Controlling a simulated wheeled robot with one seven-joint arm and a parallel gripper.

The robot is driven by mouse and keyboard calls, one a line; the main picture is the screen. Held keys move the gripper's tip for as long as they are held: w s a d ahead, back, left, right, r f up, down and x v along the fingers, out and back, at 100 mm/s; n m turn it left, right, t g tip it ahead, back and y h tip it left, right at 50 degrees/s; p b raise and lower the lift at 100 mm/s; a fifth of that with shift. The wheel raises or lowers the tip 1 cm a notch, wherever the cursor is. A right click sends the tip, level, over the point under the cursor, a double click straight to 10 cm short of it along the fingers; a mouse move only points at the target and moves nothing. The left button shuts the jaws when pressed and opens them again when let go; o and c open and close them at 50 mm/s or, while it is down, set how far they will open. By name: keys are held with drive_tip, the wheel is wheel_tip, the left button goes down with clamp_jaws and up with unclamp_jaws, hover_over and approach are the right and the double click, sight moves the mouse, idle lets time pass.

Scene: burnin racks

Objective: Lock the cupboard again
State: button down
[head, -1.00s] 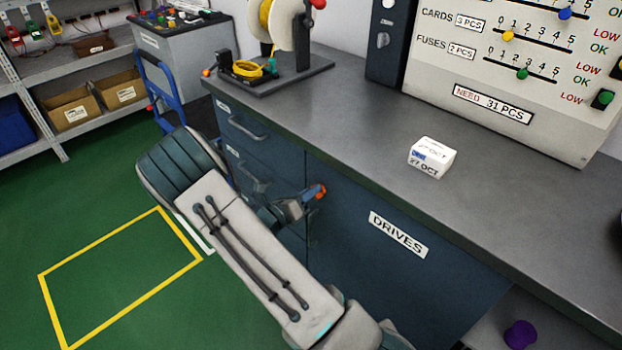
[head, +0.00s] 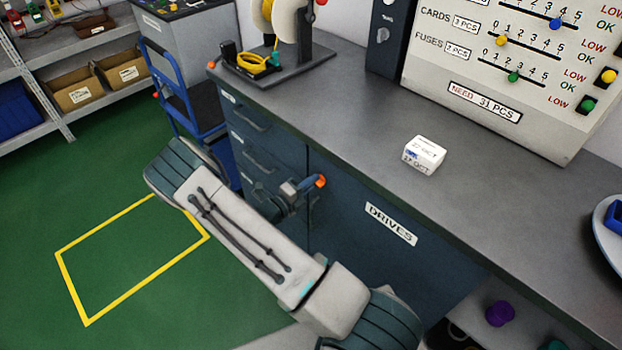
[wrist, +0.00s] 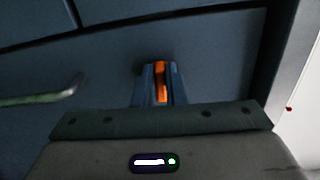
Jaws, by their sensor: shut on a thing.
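The cupboard door (head: 360,245), dark blue with a DRIVES label (head: 390,224), is closed under the grey worktop. My gripper (head: 305,186) is at its upper left part, near the upright door handle (head: 313,212). My gripper is shut on a small orange piece, seemingly a key (head: 320,181). In the wrist view the orange key (wrist: 160,82) shows between the two fingers (wrist: 158,88), against the dark door. The bar handle (wrist: 42,92) is at the left there. The keyhole is hidden, and I cannot tell whether the key is in it.
Drawers (head: 255,150) with handles stand left of the door. A white box (head: 424,155) and a cable reel stand (head: 285,65) are on the worktop. A blue trolley (head: 185,95) stands left of the drawers. Green floor in front is free. An open shelf holds a purple item (head: 500,313).

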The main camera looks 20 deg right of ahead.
drive_tip(key=shift+w+n, duration=0.1)
drive_tip(key=shift+n, duration=0.4)
drive_tip(key=c, duration=1.5)
unclamp_jaws()
drive_tip(key=b+v, duration=0.1)
drive_tip(key=v, duration=1.2)
drive_tip(key=shift+a+f, duration=0.1)
drive_tip(key=shift+a, duration=0.25)
